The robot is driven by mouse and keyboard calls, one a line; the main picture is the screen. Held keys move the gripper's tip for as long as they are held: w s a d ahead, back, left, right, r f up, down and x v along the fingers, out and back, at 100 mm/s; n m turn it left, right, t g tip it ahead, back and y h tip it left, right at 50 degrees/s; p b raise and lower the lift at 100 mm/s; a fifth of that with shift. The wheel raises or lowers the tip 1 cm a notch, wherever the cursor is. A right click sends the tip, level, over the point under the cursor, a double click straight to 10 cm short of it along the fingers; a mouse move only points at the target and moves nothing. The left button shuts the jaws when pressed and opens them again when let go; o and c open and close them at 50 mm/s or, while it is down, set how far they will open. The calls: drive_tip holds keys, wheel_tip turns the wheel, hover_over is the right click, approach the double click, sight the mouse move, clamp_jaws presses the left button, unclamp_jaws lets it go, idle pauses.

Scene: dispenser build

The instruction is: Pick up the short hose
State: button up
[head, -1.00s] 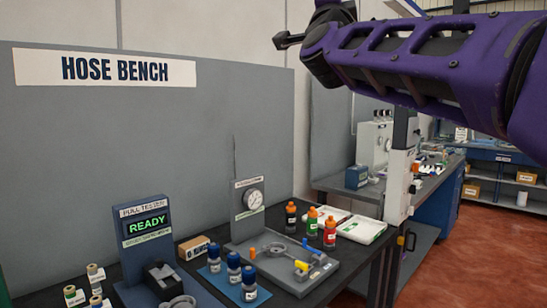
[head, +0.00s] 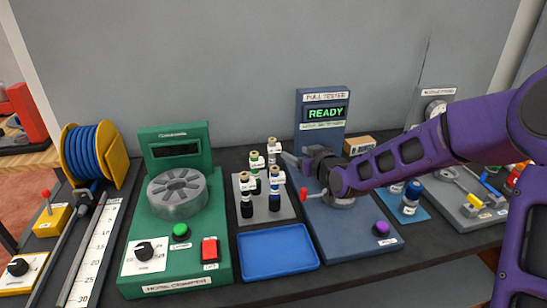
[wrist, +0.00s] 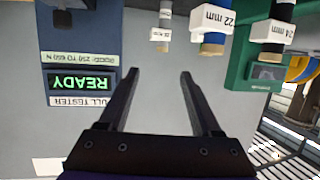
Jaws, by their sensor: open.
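I cannot pick out a separate short hose in either view. The nearest upright pieces stand on a small grey tray (head: 270,212) left of the pull tester (head: 350,238). The wrist view is upside down and shows a blue piece marked 22 mm (wrist: 213,45) and another marked 24 mm (wrist: 272,30). My gripper (head: 287,158) is open and empty beside these pieces, pointing left in front of the pull tester's display. Its fingers also show in the wrist view (wrist: 160,76), with nothing between them.
An empty blue tray (head: 278,252) lies in front of the grey tray. A green machine (head: 180,245) with buttons and a round grey head stands left of it. A yellow reel of blue hose (head: 92,152) is further left. A blue pad with bottles (head: 405,207) is to the right.

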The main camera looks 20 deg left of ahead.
sight(274, 141)
drive_tip(key=x, duration=1.1)
drive_tip(key=shift+w+a+f, duration=0.15)
drive_tip(key=shift+w+a, duration=0.15)
drive_tip(key=shift+p+x, duration=0.6)
drive_tip(key=shift+x, duration=2)
drive_tip(key=shift+s+a, duration=0.1)
drive_tip(key=shift+a, duration=0.05)
clamp_jaws()
drive_tip(key=shift+r, duration=0.3)
